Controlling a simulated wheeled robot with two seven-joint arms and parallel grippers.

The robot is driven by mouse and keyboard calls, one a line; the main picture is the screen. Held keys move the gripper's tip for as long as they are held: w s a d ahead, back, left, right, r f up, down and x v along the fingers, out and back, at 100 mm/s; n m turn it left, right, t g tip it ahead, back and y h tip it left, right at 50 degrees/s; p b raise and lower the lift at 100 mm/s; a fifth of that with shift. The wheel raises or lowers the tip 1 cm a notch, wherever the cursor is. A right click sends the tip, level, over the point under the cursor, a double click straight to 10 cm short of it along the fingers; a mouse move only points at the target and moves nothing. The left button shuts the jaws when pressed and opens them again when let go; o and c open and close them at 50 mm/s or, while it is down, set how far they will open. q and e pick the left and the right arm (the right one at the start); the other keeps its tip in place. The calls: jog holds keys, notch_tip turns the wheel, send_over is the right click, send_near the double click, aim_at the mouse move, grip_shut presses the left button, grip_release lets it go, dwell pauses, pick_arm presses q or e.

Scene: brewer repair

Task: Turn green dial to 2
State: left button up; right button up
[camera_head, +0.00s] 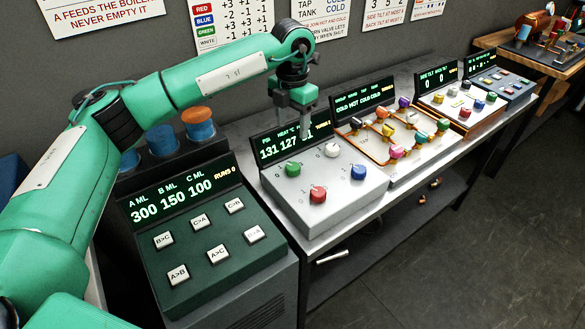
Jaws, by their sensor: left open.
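The green dial (292,169) is a round knob at the left of the sloped grey panel (345,197). A white dial (332,150), a blue dial (358,172) and a red dial (318,194) sit on the same panel. Which number the green dial points to is too small to tell. The panel's display (285,145) reads 131 and 127, and the third figure is partly hidden by my gripper. My left gripper (293,136) is open and points down in front of the display, above and behind the green dial, apart from it. My right gripper is not in view.
A dark green panel (208,240) with several white buttons stands at the left, its display reading 300 150 100. More panels with coloured knobs (400,135) continue to the right along the bench. Cylinders with blue and orange tops (198,122) stand behind the dark panel.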

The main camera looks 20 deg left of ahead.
aim_at(292, 166)
pick_arm(q)
notch_tip(292, 166, down, 12)
jog(key=p, duration=0.4)
jog(key=shift+s+f, duration=0.1)
jog(key=shift+f, duration=0.65)
jog(key=c, duration=1)
